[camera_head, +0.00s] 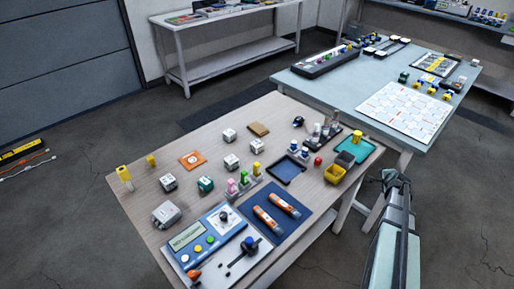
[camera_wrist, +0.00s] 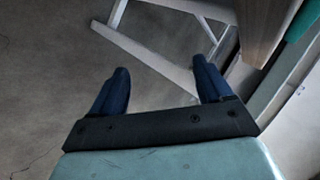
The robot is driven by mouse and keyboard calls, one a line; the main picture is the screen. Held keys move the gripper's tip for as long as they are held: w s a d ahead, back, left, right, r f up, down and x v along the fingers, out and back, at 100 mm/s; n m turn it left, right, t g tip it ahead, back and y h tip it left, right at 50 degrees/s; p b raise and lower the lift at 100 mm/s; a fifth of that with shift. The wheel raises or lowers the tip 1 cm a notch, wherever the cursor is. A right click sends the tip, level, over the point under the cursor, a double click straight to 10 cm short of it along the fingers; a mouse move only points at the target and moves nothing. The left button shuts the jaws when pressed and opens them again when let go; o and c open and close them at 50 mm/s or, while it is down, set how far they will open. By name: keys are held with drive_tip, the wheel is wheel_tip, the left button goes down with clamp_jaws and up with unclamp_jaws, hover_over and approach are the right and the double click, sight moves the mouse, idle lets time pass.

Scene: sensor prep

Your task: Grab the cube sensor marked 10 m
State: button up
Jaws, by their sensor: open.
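Several small white cubes stand on the wooden table: one at the left (camera_head: 168,183), one at the back (camera_head: 229,135), one in the middle (camera_head: 231,161) and one to its right (camera_head: 257,145). A teal cube (camera_head: 205,184) stands near the middle. Their markings are too small to read, so I cannot tell which is marked 10 m. My gripper (camera_head: 396,176) is off the table's right side, apart from all cubes. In the wrist view my gripper (camera_wrist: 162,72) is open and empty, its two blue fingers over the floor; no cube shows there.
A pale blue table (camera_head: 340,85) stands behind. The wrist view shows a table edge (camera_wrist: 262,30) upper right.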

drive_tip(key=w+d+r+m+t+h, duration=0.1)
drive_tip(key=w+d+r+m+t, duration=0.1)
drive_tip(key=w+r, duration=0.45)
drive_tip(key=w+d+r+m+t, duration=0.1)
drive_tip(key=w+r+m+t, duration=0.15)
drive_tip(key=r, duration=0.75)
drive_tip(key=w+a+r+m+t, duration=0.2)
drive_tip(key=w+a+r, duration=0.2)
drive_tip(key=r, duration=0.6)
drive_tip(key=w+a+r+m+t, duration=0.2)
drive_tip(key=w+a+r, duration=0.15)
drive_tip(key=r, duration=0.65)
drive_tip(key=m+g+y, duration=0.2)
drive_tip(key=g+y, duration=0.5)
drive_tip(key=y, duration=0.5)
approach(255, 143)
drive_tip(key=shift+n, duration=0.25)
drive_tip(key=x, duration=0.4)
drive_tip(key=d+f+x, duration=0.1)
drive_tip(key=x, duration=0.1)
drive_tip(key=shift+w+a+f, duration=0.1)
drive_tip(key=shift+w, duration=0.15)
drive_tip(key=shift+r+x, duration=0.15)
drive_tip(key=shift+x, duration=1.15)
drive_tip(key=shift+r+x, duration=0.1)
drive_tip(key=shift+x, duration=1.25)
drive_tip(key=shift+a, duration=0.15)
